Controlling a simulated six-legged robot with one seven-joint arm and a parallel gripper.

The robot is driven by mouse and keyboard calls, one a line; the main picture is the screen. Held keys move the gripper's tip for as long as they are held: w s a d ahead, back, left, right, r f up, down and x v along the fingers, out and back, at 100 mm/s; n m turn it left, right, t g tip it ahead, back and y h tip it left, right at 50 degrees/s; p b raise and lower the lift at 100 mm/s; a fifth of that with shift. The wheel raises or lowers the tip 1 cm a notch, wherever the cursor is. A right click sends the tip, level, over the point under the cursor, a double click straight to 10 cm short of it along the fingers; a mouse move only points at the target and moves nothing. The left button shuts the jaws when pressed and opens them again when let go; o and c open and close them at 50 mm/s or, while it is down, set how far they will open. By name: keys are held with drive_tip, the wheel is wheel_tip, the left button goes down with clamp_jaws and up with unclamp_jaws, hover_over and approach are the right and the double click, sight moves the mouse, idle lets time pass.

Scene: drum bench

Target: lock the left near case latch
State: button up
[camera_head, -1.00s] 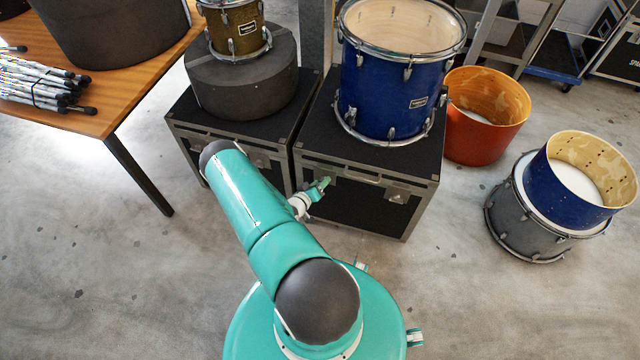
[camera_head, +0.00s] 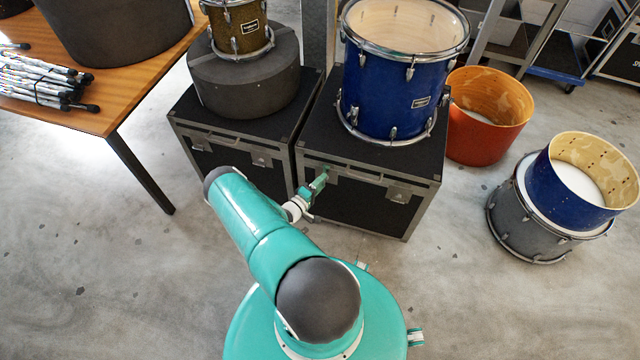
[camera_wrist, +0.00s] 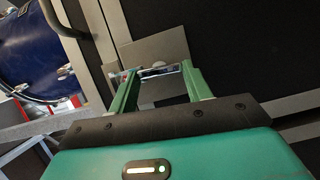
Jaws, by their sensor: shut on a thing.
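The left near latch (camera_wrist: 150,52) is a grey metal plate with a small tab on the front of the black right-hand case (camera_head: 365,215). In the wrist view the tab lies between my gripper's two green fingers (camera_wrist: 158,72), and the fingers are shut on it. In the head view my gripper (camera_head: 321,176) is at the upper left of that case's front, and it hides most of the latch. The frames do not show clearly whether the latch is locked. The same case's right latch (camera_head: 398,195) is in plain view.
A blue drum (camera_head: 385,95) stands on this case. A second black case (camera_head: 215,155) stands close on the left, with a round dark case (camera_head: 243,82) and a brown drum on top. A wooden table (camera_head: 115,100) is at left. Floor is clear in front.

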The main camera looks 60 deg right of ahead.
idle(0.5)
drive_tip(key=o, duration=1)
drive_tip(key=v, duration=1.3)
drive_tip(key=shift+w+a, duration=0.15)
drive_tip(key=shift+a, duration=0.2)
